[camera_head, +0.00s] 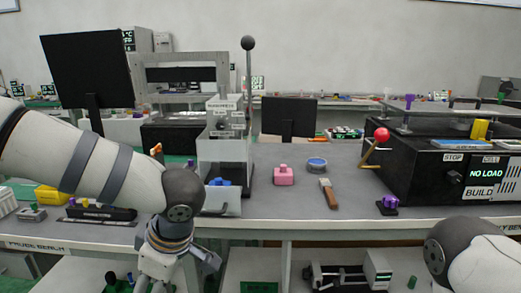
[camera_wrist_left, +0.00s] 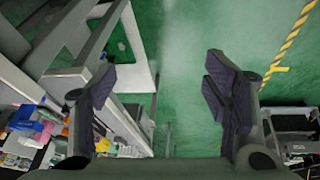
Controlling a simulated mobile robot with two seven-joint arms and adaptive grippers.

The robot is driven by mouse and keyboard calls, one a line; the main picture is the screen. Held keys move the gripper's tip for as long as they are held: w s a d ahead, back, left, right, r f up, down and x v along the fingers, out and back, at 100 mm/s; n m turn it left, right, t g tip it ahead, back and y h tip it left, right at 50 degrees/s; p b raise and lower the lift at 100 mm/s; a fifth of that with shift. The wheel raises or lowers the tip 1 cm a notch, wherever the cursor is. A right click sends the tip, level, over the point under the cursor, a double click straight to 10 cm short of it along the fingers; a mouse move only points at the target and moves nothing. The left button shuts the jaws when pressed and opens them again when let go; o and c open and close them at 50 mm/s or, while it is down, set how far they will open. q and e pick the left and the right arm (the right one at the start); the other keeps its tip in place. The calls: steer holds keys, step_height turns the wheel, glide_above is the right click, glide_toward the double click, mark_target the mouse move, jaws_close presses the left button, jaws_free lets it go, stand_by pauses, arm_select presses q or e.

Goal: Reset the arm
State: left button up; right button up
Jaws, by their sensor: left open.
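A tall lever with a black ball top (camera_head: 248,43) stands upright beside a clear-walled fixture (camera_head: 222,148) on the grey bench. A second lever with a red ball (camera_head: 381,134) leans up and right at the left side of a black box (camera_head: 440,165) marked "NO LOAD" and "BUILD". I cannot tell which one the task's arm is. My left gripper (camera_head: 170,268) hangs low in front of the bench edge, apart from both levers. In the left wrist view its fingers (camera_wrist_left: 160,90) are spread and empty above the green floor. My right gripper is out of view.
A pink block (camera_head: 284,176), a blue round tin (camera_head: 316,164), a brush-like tool (camera_head: 328,193) and a purple piece (camera_head: 389,203) sit on the bench (camera_head: 290,212). Monitors stand behind. My right arm shows at lower right. Shelves lie below the bench.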

arm_select(q)
steer(key=s+a+f+m+t, duration=0.15)
steer(key=s+f+m, duration=0.35)
steer(key=f, duration=0.5)
steer(key=s+a+f+m+t, duration=0.1)
steer(key=s+a+f+m, duration=0.25)
steer(key=f, duration=0.65)
steer(key=s+f+m+g+h, duration=0.2)
steer(key=s+m+g, duration=0.1)
steer(key=s, duration=0.9)
steer(key=s+f+m+g+h, duration=0.2)
steer(key=s+m+g, duration=0.1)
steer(key=s, duration=1)
steer(key=shift+d+f+m, duration=0.15)
steer(key=shift+d+m, duration=0.15)
steer(key=shift+m, duration=0.35)
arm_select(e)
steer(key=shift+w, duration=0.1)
